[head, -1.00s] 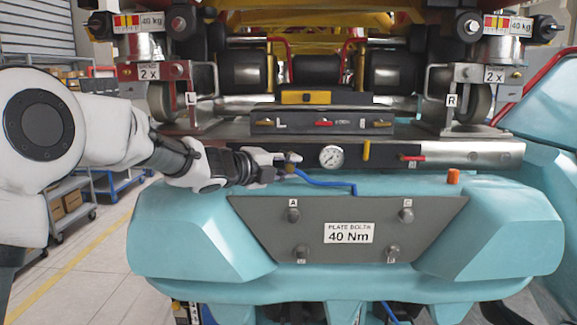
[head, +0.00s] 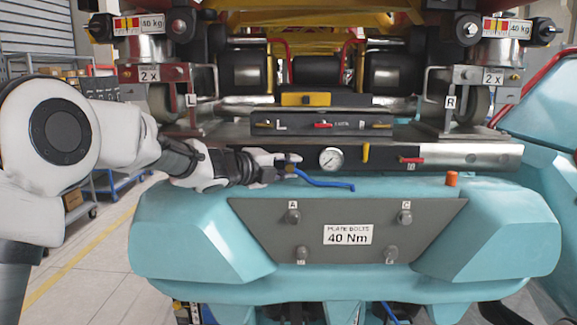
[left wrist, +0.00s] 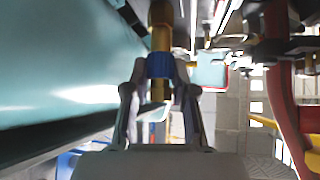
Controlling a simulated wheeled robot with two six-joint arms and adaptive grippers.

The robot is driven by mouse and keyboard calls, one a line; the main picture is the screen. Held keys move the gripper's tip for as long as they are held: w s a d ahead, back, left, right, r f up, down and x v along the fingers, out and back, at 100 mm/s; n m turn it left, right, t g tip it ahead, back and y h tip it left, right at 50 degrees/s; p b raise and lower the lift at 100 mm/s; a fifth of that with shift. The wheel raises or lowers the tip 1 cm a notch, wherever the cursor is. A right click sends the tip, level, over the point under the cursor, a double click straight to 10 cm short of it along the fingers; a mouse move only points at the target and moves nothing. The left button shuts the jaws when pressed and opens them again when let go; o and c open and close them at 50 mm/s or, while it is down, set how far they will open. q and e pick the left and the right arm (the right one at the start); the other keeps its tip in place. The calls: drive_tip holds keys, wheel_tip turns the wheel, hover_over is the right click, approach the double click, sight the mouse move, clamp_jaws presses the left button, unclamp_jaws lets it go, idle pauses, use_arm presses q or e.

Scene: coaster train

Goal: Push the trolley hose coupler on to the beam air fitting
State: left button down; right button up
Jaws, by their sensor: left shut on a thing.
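My left gripper (head: 288,166) is in front of the beam (head: 450,157), left of its round gauge. In the left wrist view the gripper (left wrist: 158,98) is shut on the hose coupler, a brass piece with a blue collar (left wrist: 160,65). A brass part (left wrist: 161,14) lies in line beyond the collar; I cannot tell whether it is the beam fitting or part of the coupler. The blue hose (head: 322,183) runs right from the gripper over the teal body. The beam air fitting cannot be made out in the head view. My right gripper is out of view.
The gauge (head: 332,159) and a yellow lever (head: 366,152) are close right of the gripper. The teal body (head: 190,215) lies just below, with a grey bolt plate (head: 430,218) on its front. An orange cap (head: 452,178) stands at right.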

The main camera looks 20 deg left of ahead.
use_arm(q)
drive_tip(key=c, duration=1.2)
unclamp_jaws()
drive_tip(key=o, duration=0.3)
drive_tip(key=shift+o, duration=0.2)
drive_tip(key=shift+w, duration=0.15)
